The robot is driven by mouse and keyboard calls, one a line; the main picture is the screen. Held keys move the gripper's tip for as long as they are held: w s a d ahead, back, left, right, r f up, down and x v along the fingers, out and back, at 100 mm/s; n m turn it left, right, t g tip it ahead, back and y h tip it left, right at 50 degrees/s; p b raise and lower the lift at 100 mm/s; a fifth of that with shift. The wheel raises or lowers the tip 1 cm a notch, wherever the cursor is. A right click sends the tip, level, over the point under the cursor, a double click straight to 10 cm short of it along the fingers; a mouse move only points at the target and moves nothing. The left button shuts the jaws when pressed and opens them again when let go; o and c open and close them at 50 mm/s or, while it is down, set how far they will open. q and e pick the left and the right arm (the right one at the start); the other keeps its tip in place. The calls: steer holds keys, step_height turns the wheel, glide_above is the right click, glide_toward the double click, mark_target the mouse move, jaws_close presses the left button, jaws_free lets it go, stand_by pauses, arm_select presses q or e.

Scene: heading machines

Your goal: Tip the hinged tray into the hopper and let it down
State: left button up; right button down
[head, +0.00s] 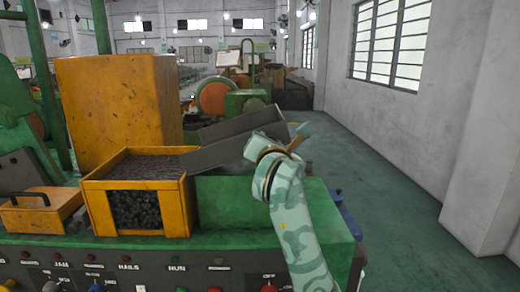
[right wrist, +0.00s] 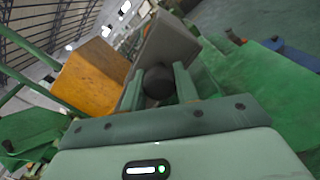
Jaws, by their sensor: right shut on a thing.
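The hinged tray (head: 225,145) is a grey metal trough in the head view. It is tilted, its right end raised and its left end low at the right rim of the hopper. The hopper (head: 97,205) is a yellow box holding many small dark pieces. My right gripper (head: 283,141) is at the raised right end of the tray. In the right wrist view, my right gripper (right wrist: 160,84) is shut on a round black knob (right wrist: 158,84), with the grey tray (right wrist: 168,42) just behind it. The inside of the tray is mostly hidden. My left gripper is not in view.
A tall yellow cabinet (head: 120,100) stands behind the hopper. A small yellow box with a dark handle (head: 40,212) sits to its left. The green machine top (head: 230,205) is bare under the tray. A panel of buttons runs along the front; open floor lies to the right.

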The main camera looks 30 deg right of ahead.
step_height(320, 180, down, 8)
steer(key=s+d+m+b, duration=0.1)
steer(key=m+b, duration=0.2)
steer(key=b, duration=0.4)
steer(key=shift+d+r+m+b, duration=0.2)
steer(key=shift+d+m+b, duration=0.2)
steer(key=shift+f, duration=0.1)
steer(key=c, duration=1.1)
jaws_free()
steer(key=shift+s, duration=0.1)
